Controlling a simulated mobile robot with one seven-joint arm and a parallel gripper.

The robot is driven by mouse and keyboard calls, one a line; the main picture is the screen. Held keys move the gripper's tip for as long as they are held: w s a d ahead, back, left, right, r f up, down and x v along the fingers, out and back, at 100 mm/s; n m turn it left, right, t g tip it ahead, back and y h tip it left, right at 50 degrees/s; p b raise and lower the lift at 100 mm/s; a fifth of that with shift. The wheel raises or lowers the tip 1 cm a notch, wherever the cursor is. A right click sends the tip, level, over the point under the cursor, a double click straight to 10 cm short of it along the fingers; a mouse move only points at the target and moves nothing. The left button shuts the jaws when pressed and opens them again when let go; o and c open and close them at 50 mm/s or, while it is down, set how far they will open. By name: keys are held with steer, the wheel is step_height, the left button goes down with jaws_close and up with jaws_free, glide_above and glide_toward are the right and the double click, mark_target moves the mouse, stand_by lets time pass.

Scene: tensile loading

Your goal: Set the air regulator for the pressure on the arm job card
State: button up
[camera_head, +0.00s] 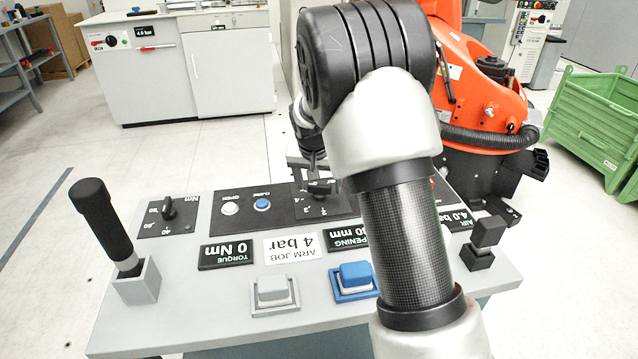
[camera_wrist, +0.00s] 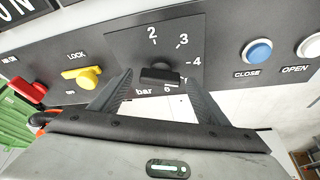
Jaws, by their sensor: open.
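The arm job card (camera_head: 292,248), a white label on the grey console, reads "ARM JOB 4 bar" upside down in the head view. A black air display (camera_head: 457,220) reads 4.0, partly hidden by my arm. The air regulator is a black knob (camera_wrist: 160,77) on a dark plate marked 2, 3, 4 and bar in the wrist view. My gripper (camera_wrist: 159,80) is open, with one finger on each side of the knob. I cannot tell whether the fingers touch it or exactly where its pointer aims. In the head view my wrist mostly hides the knob.
In the wrist view, a yellow LOCK knob (camera_wrist: 82,77) and a red knob (camera_wrist: 27,90) lie left; blue CLOSE (camera_wrist: 257,52) and white OPEN (camera_wrist: 311,46) buttons lie right. A tall black lever (camera_head: 102,220) and a torque knob (camera_head: 169,208) stand on the console's left.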

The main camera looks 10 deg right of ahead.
steer(key=p+v, duration=0.4)
steer(key=v, duration=1.3)
steer(key=shift+r, duration=0.1)
steer(key=s+d+r+n+y, duration=0.1)
steer(key=s+r, duration=0.3)
steer(key=s, duration=0.4)
steer(key=s+d+r+n, duration=0.1)
steer(key=s+r, duration=0.3)
steer(key=s, duration=0.4)
steer(key=s+f+n+t, duration=0.1)
steer(key=s+f+n, duration=0.1)
steer(key=s, duration=1.2)
step_height(320, 180, up, 22)
steer(key=p, duration=2.1)
steer(key=shift+s+d+y+p, duration=0.15)
steer(key=shift+d+y+p, duration=0.1)
steer(key=shift+y+p, duration=0.1)
